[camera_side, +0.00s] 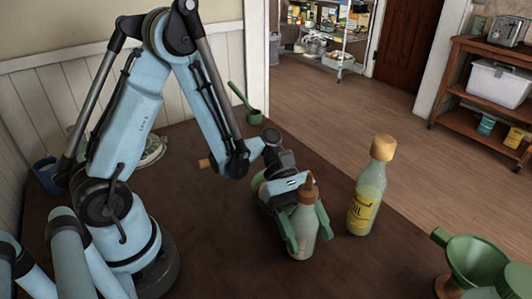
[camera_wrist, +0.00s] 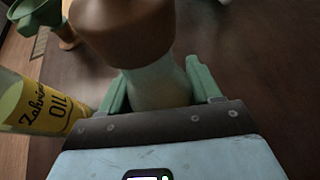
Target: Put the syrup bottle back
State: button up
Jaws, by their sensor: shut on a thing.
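A pale, translucent bottle with a brown cap, which I take to be the syrup bottle (camera_side: 303,232), is upright near the middle of the dark table (camera_side: 215,255). My gripper (camera_side: 307,224) is shut on its body, with one green finger on each side. In the wrist view, the bottle (camera_wrist: 155,88) stands between the fingers of my gripper (camera_wrist: 157,84), and its brown cap hides part of the scene. No label shows on it. I cannot tell whether its base touches the table.
A taller oil bottle (camera_side: 367,190) with a yellow label stands close to the right. A green funnel (camera_side: 470,260) is at the lower right. A green scoop (camera_side: 248,108), a blue mug (camera_side: 46,172) and a plate (camera_side: 152,150) are farther back. A wire shelf (camera_side: 326,38) stands across the room.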

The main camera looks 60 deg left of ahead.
jog(key=o, duration=1)
jog(key=shift+o, duration=0.2)
jog(key=a+r+m+t+y, duration=0.4)
jog(key=a+m+y, duration=0.2)
jog(key=a+m, duration=0.1)
jog(key=a+r+m+t+y, duration=0.5)
jog(key=a+m+y, duration=0.1)
jog(key=m, duration=0.3)
jog(key=shift+w+a+t+y, duration=0.2)
jog(key=shift+a+t+y, duration=0.1)
jog(key=shift+a, duration=0.6)
jog(key=shift+r, duration=0.1)
